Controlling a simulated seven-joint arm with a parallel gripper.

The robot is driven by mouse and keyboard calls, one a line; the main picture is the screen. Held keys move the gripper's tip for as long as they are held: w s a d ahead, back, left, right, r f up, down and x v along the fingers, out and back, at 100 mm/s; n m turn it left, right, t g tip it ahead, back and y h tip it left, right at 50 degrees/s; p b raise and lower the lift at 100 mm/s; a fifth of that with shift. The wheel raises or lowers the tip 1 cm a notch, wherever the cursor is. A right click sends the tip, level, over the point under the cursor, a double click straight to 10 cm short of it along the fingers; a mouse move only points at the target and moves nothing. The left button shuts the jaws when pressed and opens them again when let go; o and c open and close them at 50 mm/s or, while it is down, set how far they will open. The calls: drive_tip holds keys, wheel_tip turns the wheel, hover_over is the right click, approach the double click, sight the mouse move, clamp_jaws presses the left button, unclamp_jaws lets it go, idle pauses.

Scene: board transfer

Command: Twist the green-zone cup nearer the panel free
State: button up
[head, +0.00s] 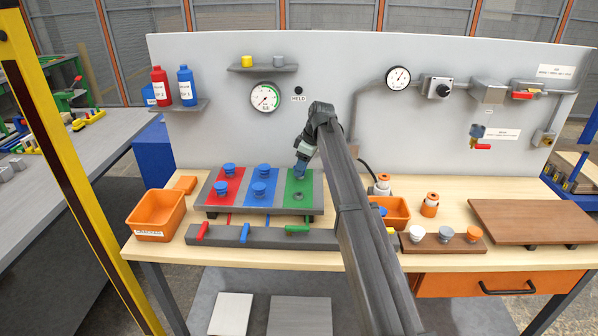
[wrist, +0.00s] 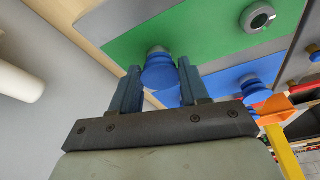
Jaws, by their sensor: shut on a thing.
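The board (head: 240,209) has red, blue and green zones. My gripper (head: 300,170) is over the far part of the green zone (head: 314,193), the end nearer the panel (head: 330,90). In the wrist view, my gripper (wrist: 160,85) is shut on a blue cup (wrist: 158,71), one finger on each side. The cup is on a grey seat on the green surface (wrist: 205,35); I cannot tell if it has turned. The head view mostly hides this cup behind the gripper. The nearer green spot shows an empty grey ring seat (head: 298,196), also in the wrist view (wrist: 257,18).
Blue cups stand on the red zone (head: 228,169) and blue zone (head: 264,170). In front, a grey bar (head: 270,238) carries red, blue and green levers. An orange bin (head: 157,212) stands left; another orange bin (head: 397,211) is right, partly behind my arm.

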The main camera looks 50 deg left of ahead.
idle(0.3)
drive_tip(key=n, duration=0.2)
drive_tip(key=shift+w+a+n+g, duration=0.1)
drive_tip(key=shift+w+n+g, duration=0.05)
drive_tip(key=shift+n+g, duration=0.2)
drive_tip(key=o, duration=1.1)
drive_tip(key=shift+n+h, duration=0.25)
drive_tip(key=shift+h, duration=0.05)
drive_tip(key=shift+c, duration=0.2)
drive_tip(key=v, duration=1.3)
drive_tip(key=shift+d+r, duration=0.2)
drive_tip(key=shift+r, duration=0.15)
